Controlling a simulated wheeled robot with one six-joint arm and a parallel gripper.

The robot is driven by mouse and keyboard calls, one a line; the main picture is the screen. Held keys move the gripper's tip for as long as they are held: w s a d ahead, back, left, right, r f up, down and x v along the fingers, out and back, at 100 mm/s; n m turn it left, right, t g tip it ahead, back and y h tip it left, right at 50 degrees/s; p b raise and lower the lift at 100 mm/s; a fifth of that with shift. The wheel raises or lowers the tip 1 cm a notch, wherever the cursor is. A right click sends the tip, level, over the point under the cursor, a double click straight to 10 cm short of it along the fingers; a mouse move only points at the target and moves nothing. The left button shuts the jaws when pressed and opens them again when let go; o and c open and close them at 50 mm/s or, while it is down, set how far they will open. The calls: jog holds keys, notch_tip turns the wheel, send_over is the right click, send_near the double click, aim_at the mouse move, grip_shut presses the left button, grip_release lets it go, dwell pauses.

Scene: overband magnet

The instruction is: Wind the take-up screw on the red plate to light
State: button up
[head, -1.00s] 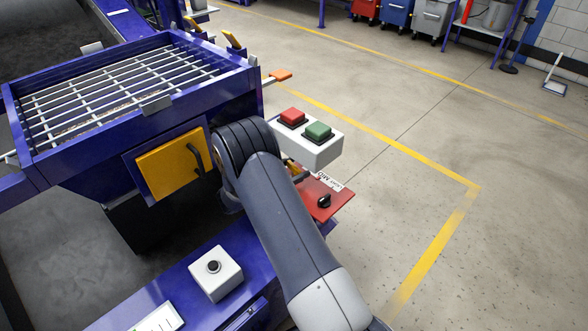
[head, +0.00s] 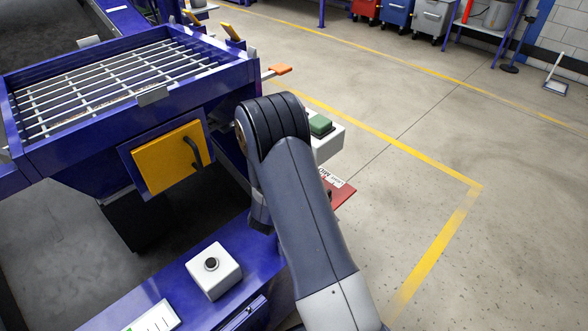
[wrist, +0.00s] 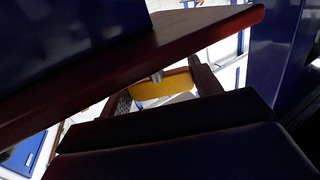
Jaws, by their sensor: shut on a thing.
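The red plate (head: 343,197) juts out at the right of the blue frame in the head view, mostly hidden behind my arm. A white label (head: 331,178) lies on it, too small to read. In the wrist view the plate (wrist: 190,36) crosses as a dark red slanted slab. A short grey stub (wrist: 157,76) reaches from it to a yellow part (wrist: 163,88), apparently the knob of the take-up screw. My gripper (wrist: 162,92) is shut on this yellow part, one finger at each side. The head view hides my gripper. No screw setting is readable.
A white box with a green button (head: 320,125) stands just beyond my arm. A yellow door (head: 170,157) with a black handle is left of it, under the grid hopper (head: 100,88). A white box with a black button (head: 213,270) is on the near blue beam.

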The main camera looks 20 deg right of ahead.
jog(key=n+t+y+b, duration=0.2)
jog(key=y+b, duration=0.1)
jog(key=n+t+y+b, duration=0.2)
jog(key=n+y+b, duration=0.1)
jog(key=shift+d+f+y, duration=0.1)
jog(key=shift+f+y, duration=0.1)
jog(key=shift+y, duration=0.1)
jog(key=shift+r+n+y+b, duration=0.15)
jog(key=shift+n+y+b, duration=0.6)
jog(key=shift+y, duration=0.35)
jog(key=shift+r+t+y, duration=0.1)
jog(key=shift+t+y, duration=0.2)
jog(key=o, duration=1)
